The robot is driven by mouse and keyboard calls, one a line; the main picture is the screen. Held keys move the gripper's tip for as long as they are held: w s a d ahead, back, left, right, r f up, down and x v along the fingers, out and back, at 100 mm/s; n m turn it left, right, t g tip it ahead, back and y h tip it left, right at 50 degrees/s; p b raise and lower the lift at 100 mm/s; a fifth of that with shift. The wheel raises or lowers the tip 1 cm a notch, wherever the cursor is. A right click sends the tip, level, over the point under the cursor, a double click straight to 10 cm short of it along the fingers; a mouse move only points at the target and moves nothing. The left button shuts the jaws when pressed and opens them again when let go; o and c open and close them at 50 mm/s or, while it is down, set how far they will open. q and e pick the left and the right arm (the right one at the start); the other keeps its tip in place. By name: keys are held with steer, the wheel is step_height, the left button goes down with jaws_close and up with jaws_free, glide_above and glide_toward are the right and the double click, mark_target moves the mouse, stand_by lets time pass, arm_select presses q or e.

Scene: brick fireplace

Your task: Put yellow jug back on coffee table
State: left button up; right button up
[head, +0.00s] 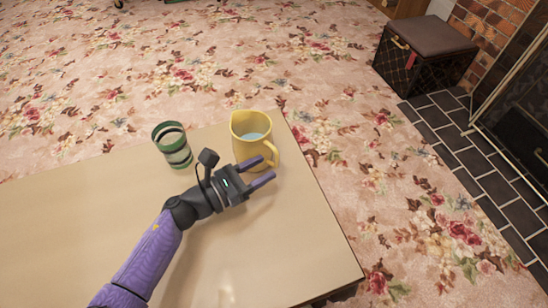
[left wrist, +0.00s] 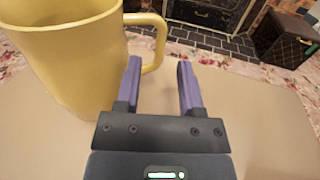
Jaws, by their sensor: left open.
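The yellow jug (head: 240,149) stands upright on the coffee table (head: 300,240), near its far right corner. Something pale blue shows inside it. My left gripper (head: 264,171) is open, with its purple fingers just in front of the jug, near the handle side. In the left wrist view the jug (left wrist: 70,65) fills the upper left and its handle reaches toward the left finger. The gap between the fingers (left wrist: 160,90) looks empty there. I cannot tell whether a finger touches the handle. My right gripper is not in view.
A green and white striped cup (head: 175,149) stands on the table to the left of the jug. The right part of the tabletop is bare. Beyond are flowered carpet (head: 120,70), a dark storage box (head: 422,58) and a dark tiled hearth (head: 470,150).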

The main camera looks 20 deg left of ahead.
arm_select(q)
steer(key=p+v, duration=0.1)
steer(key=v, duration=0.7)
steer(key=shift+d, duration=0.1)
